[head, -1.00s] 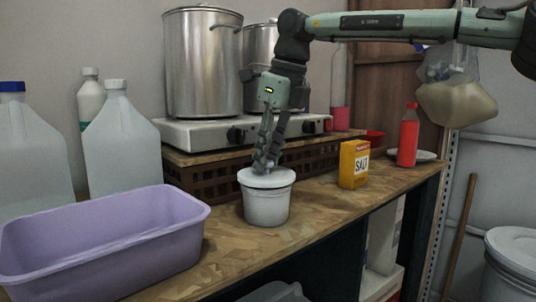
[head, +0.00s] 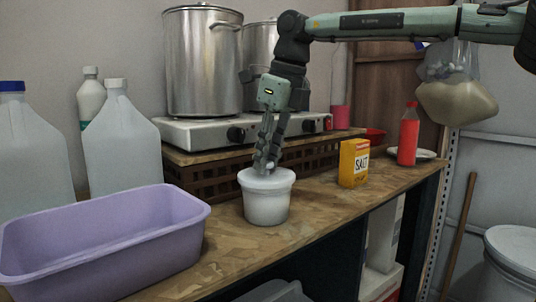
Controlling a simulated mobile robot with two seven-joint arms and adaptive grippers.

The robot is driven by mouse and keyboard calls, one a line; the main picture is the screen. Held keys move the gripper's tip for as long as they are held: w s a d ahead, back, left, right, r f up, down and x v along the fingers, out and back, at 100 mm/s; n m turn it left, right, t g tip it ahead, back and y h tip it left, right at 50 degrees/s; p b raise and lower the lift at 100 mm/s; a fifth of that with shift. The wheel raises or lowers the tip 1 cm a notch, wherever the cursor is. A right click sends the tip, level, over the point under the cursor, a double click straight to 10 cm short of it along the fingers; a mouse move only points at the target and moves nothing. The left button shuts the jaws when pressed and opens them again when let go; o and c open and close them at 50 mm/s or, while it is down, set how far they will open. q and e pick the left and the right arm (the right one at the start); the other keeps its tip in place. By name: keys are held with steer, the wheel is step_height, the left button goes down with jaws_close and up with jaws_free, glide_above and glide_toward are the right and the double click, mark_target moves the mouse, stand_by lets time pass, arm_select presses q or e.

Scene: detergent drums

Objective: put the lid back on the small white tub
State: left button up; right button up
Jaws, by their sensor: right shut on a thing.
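The small white tub (head: 266,208) stands upright on the wooden counter, in the middle of the head view. Its white lid (head: 254,181) lies over the tub's mouth and looks about level. I cannot tell whether its rim is fully pressed down all round. My right gripper (head: 264,168) reaches down from above, its fingers shut on the top of the lid. The fingers hide part of the lid's top. My left gripper is not in view.
A purple basin (head: 110,238) and clear jugs (head: 124,150) stand to the left. Behind are a stove (head: 200,134) with steel pots (head: 203,70) and a brown crate (head: 215,180). A yellow salt box (head: 354,163) and red bottle (head: 408,138) stand to the right.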

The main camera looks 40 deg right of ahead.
stand_by(0.3)
steer(key=o, duration=1.4)
steer(key=shift+c, duration=0.2)
steer(key=shift+r, duration=3.5)
jaws_close()
steer(key=shift+f, duration=0.2)
